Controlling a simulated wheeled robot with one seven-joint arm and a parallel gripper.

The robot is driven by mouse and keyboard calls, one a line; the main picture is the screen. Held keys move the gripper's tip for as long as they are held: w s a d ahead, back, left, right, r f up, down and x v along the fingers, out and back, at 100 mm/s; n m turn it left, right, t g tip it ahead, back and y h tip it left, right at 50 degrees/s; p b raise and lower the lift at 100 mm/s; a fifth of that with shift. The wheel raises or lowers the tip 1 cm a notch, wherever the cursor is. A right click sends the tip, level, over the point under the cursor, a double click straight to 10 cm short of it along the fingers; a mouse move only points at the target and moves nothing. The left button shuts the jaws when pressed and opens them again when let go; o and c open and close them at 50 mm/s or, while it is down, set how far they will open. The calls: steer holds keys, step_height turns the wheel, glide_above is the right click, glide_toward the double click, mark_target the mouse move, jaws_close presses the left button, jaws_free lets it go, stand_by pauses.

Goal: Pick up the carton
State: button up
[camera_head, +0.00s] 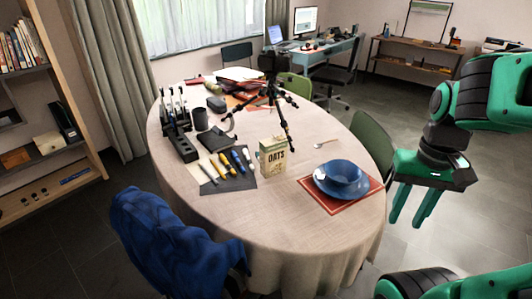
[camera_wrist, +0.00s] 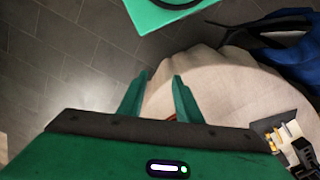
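The carton (camera_head: 274,158) is a pale box with green and the word OATS on its front. It stands upright near the middle of the round table (camera_head: 230,239) in the head view. My gripper (camera_head: 424,222) is at the right, beyond the table's right edge, well apart from the carton. Its two green fingers point down with a gap between them, and nothing shows in the gap. In the wrist view my gripper (camera_wrist: 158,82) has its fingers apart, with the tablecloth beyond. I cannot make out the carton in the wrist view.
A blue bowl (camera_head: 342,176) on a red mat (camera_head: 338,205) stands right of the carton. Markers (camera_head: 226,164) lie on a dark mat to its left. A black tripod (camera_head: 272,95) stands behind it. A blue-draped chair (camera_head: 170,240) and green chair (camera_head: 373,140) flank the table.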

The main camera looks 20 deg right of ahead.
steer(key=shift+w+d, duration=0.1)
steer(key=shift+d, duration=0.15)
steer(key=o, duration=0.9)
steer(key=shift+s+r, duration=0.15)
steer(key=shift+s, duration=0.1)
steer(key=shift+c, duration=0.2)
steer(key=o, duration=0.8)
steer(key=w, duration=0.1)
steer(key=w+f+n, duration=0.1)
steer(key=w, duration=0.1)
steer(key=w+n+t, duration=0.1)
steer(key=w, duration=0.1)
steer(key=shift+d+f, duration=0.35)
steer(key=shift+f, duration=0.05)
steer(key=n+t+y, duration=0.3)
steer(key=n+t, duration=0.4)
steer(key=t, duration=0.5)
glide_toward(277, 150)
steer(key=w+f, duration=0.1)
steer(key=shift+a+r+x, duration=0.1)
steer(key=shift+x, duration=2.7)
steer(key=shift+a+r+x, duration=0.1)
steer(key=shift+r+x, duration=0.05)
steer(key=shift+x, duration=2.65)
